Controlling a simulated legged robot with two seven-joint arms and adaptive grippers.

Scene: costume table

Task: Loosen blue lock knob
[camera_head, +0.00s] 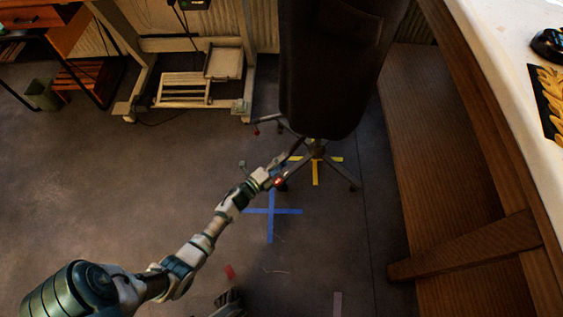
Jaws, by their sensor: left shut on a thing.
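A dark, tall padded form (325,75) stands on a wheeled stand (318,150) with several spread legs. My left arm reaches in from the lower left to the stand's near-left side. My left gripper (279,168) is shut at the stand, just below and left of the form's lower edge. What lies between its fingers is small and mostly hidden by the fingers. I cannot make out a blue lock knob. A small red spot shows beside the gripper.
Blue tape (271,211) and yellow tape (316,171) mark crosses on the floor. A wooden bench frame (430,130) and a white tabletop (500,50) close off the right. A pale table frame (240,100) stands behind. The floor at left is open.

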